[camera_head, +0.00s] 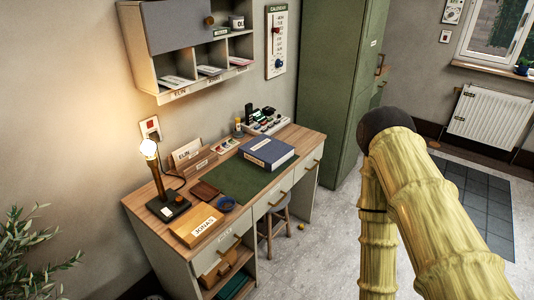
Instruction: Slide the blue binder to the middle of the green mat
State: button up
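The blue binder (268,151) lies flat on the desk, with a white label on its near edge. It rests over the right, far end of the green mat (236,181). The left part of the mat is bare. My yellow arm reaches in from the lower right and bends at a dark joint, well to the right of the desk and apart from the binder. My gripper does not show in this view.
On the wooden desk (187,253) stand a lit lamp (158,181), an orange labelled box (197,225), a blue dish (227,205) and a brown flat item (204,191). Small items line the back. A stool (275,219) stands below; a green cabinet (335,85) rises right.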

aim_at(266, 152)
jog(key=z, duration=0.75)
jog(key=k, duration=1.1)
jog(key=z, duration=1.2)
jog(key=i, duration=1.7)
jog(key=u, duration=0.45)
jog(key=i, duration=1.7)
jog(key=u, duration=1.4)
jog(key=i, duration=0.85)
jog(key=u, duration=1)
